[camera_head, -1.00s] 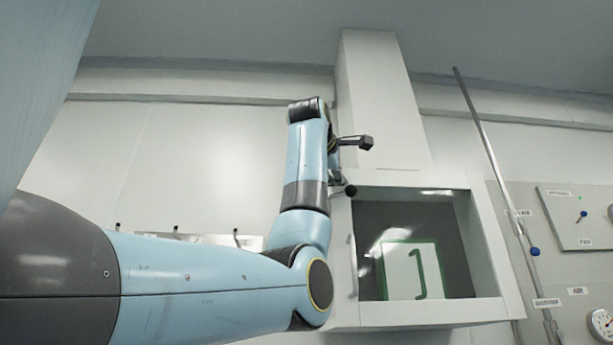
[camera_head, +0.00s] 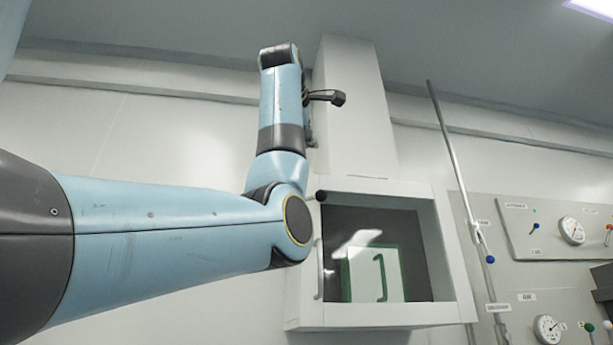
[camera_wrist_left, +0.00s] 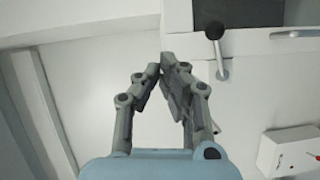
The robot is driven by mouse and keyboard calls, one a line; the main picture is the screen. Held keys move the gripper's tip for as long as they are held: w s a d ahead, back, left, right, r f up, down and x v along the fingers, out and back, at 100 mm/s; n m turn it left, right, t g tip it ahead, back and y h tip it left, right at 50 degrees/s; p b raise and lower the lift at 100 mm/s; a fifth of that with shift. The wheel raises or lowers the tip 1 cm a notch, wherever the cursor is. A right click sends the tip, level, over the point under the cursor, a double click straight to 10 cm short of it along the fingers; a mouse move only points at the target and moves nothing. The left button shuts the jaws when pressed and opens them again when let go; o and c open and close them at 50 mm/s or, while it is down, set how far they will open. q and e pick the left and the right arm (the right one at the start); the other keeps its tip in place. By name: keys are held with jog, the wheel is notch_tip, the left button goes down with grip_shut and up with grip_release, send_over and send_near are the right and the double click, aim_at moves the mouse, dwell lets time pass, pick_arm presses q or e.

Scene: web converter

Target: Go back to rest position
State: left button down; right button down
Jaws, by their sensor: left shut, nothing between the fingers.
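My left arm comes in from the left in the head view, its forearm bent upward in front of the wall. My left gripper (camera_wrist_left: 163,68) shows in the left wrist view with its fingertips together, shut and empty. In the head view the gripper is mostly hidden behind my forearm. In the left wrist view a lever with a black ball knob (camera_wrist_left: 214,30) stands just right of the fingertips; I cannot tell if they touch. My right gripper is in neither view.
A white cabinet (camera_head: 455,260) with a dark window and a handle hangs on the wall right of my elbow. A thin pole (camera_head: 455,165) stands beside it. A panel with gauges (camera_head: 572,231) and valves is at the far right. The wall at upper left is bare.

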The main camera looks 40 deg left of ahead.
pick_arm(q)
jog(key=shift+s+d+r, duration=0.4)
jog(key=shift+s+d, duration=0.05)
jog(key=shift+s, duration=0.3)
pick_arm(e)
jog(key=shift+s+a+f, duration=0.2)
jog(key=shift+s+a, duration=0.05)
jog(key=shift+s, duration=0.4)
pick_arm(q)
jog(key=shift+s, duration=0.1)
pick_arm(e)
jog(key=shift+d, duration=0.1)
